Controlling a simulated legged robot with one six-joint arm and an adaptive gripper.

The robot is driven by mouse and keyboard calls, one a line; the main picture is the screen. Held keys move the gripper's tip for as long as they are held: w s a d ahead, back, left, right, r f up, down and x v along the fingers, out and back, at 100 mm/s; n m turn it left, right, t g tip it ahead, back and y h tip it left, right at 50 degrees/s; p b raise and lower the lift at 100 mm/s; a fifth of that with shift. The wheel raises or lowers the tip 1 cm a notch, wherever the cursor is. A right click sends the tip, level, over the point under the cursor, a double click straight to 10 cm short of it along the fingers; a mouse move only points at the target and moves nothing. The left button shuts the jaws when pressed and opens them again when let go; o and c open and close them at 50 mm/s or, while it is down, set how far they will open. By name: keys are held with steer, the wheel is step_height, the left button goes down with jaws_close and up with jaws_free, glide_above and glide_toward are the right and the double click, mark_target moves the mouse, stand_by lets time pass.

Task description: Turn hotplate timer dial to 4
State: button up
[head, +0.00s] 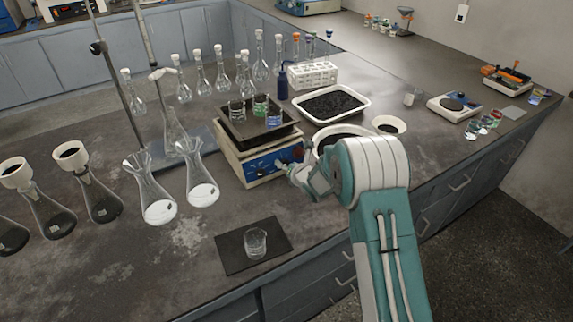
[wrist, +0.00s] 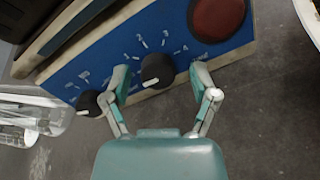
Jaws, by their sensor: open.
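The hotplate (head: 243,167) is a beige box with a blue front panel, standing on the bench. In the wrist view its blue panel (wrist: 105,56) fills the upper part, with white marks and numbers arced around a black dial (wrist: 157,68). A light mark shows on the dial's lower left side. My gripper (wrist: 159,76) is open, with one finger on each side of this dial; I cannot tell whether they touch it. In the head view my gripper (head: 284,169) is at the panel's right part and hides some of it.
A second black knob (wrist: 87,103) is left of the dial, and a large red button (wrist: 218,18) is above right. A dark tray (head: 233,134) with beakers sits on the hotplate. Glass flasks (head: 200,188) stand close on its left, a white bowl (head: 322,142) on its right.

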steer(key=shift+w+a+f, duration=0.1)
steer(key=shift+w+a, duration=0.15)
steer(key=shift+a, duration=0.05)
steer(key=shift+d, duration=0.1)
jaws_close()
